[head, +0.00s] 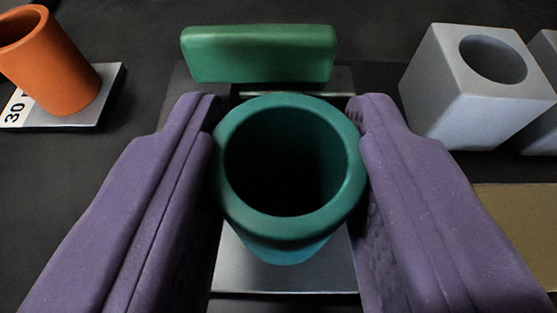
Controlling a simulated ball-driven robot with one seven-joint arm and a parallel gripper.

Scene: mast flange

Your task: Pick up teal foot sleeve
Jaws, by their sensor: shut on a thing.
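The teal foot sleeve (287,221) is a hollow round tube with a thick rim, in the middle of the head view. Its open end faces me and its inside is dark. My gripper (288,140) has two purple fingers, one on each side of the sleeve, shut on it. The sleeve appears over a pale metal plate (285,277). Whether its lower end touches the plate is hidden.
A green block (259,54) stands just behind the sleeve. An orange tube (52,65) stands on a plate marked 30 (98,103) at the left. A grey block with a round hole (462,100) is at the right. A tan surface (520,225) lies at the lower right.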

